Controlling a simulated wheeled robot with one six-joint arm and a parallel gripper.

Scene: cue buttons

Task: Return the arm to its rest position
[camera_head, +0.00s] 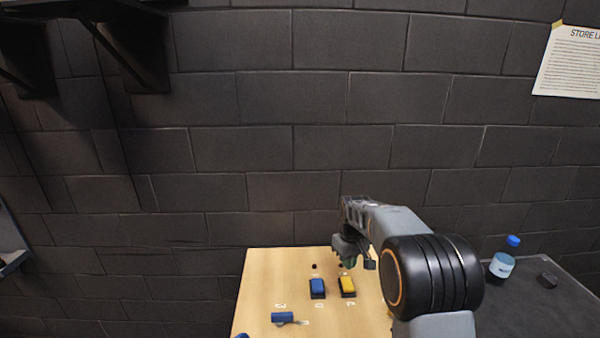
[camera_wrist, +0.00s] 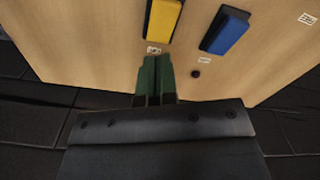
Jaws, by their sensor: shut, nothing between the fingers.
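My gripper (camera_head: 349,263) is over the far part of the light wooden table (camera_head: 262,285), with my arm reaching in from the right. In the wrist view, its green fingers (camera_wrist: 155,78) are together with nothing between them, close to a small white label. A yellow button block (camera_head: 348,286) and a blue button block (camera_head: 317,288) sit side by side on the table, just nearer than the gripper. The wrist view also shows the yellow block (camera_wrist: 163,18) and the blue block (camera_wrist: 228,31), both apart from the fingers.
A small dark round spot (camera_head: 314,266) lies behind the blue block. A blue item (camera_head: 282,317) lies at the near left of the table. A bottle (camera_head: 502,259) and a small black object (camera_head: 547,280) are on the dark surface at right. A brick wall stands behind.

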